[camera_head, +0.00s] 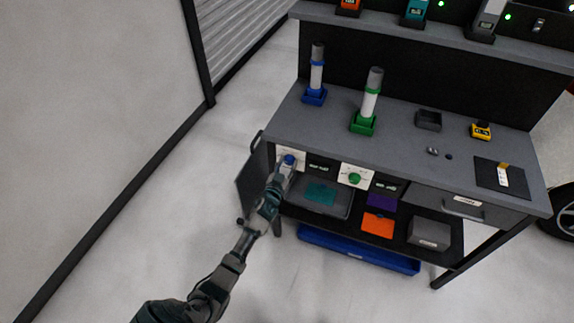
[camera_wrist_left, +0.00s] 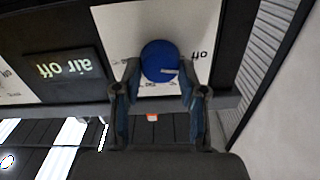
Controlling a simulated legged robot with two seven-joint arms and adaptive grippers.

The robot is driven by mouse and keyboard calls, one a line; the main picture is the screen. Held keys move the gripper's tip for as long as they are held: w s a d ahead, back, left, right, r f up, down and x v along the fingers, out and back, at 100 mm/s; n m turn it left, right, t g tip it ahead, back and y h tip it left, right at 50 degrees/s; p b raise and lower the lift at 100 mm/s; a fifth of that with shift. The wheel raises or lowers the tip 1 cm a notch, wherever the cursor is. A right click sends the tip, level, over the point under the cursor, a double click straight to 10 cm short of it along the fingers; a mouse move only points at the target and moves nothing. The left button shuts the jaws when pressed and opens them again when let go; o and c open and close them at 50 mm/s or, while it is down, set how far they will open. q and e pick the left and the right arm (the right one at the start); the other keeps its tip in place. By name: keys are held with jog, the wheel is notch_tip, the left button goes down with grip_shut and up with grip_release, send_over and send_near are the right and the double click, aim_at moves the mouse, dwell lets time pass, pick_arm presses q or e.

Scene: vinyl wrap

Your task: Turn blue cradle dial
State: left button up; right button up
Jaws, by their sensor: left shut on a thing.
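The blue dial (camera_head: 289,160) sits on a white panel on the front of the workbench, at its left end. In the left wrist view the dial (camera_wrist_left: 161,62) is round, with a short white mark pointing to the right. My left gripper (camera_head: 286,169) is at the dial, and in the left wrist view its two fingers (camera_wrist_left: 160,85) are shut on the dial from both sides. The blue cradle (camera_head: 314,96) stands on the bench top with a roll upright in it. My right gripper is not in view.
A green dial (camera_head: 355,178) is on the front panel to the right. A green cradle (camera_head: 362,124) holds another roll. Below are a shelf with a grey tray (camera_head: 314,203) and a blue bin (camera_head: 359,253). An open door (camera_head: 256,187) hangs by the left bench leg.

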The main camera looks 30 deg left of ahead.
pick_arm(q)
jog(key=shift+d+m, duration=0.25)
jog(key=shift+m, duration=0.55)
jog(key=m, duration=0.2)
jog(key=shift+a+f+m+p, duration=0.2)
jog(key=shift+m+p, duration=0.1)
jog(key=shift+m, duration=0.1)
jog(key=shift+d+m, duration=0.1)
jog(key=shift+m, duration=1.8)
jog(key=m, duration=0.4)
jog(key=shift+f, duration=0.1)
jog(key=m, duration=0.5)
jog(key=shift+f, duration=0.1)
jog(key=shift+m, duration=1.2)
jog(key=shift+f+m, duration=0.1)
jog(key=shift+m, duration=1.3)
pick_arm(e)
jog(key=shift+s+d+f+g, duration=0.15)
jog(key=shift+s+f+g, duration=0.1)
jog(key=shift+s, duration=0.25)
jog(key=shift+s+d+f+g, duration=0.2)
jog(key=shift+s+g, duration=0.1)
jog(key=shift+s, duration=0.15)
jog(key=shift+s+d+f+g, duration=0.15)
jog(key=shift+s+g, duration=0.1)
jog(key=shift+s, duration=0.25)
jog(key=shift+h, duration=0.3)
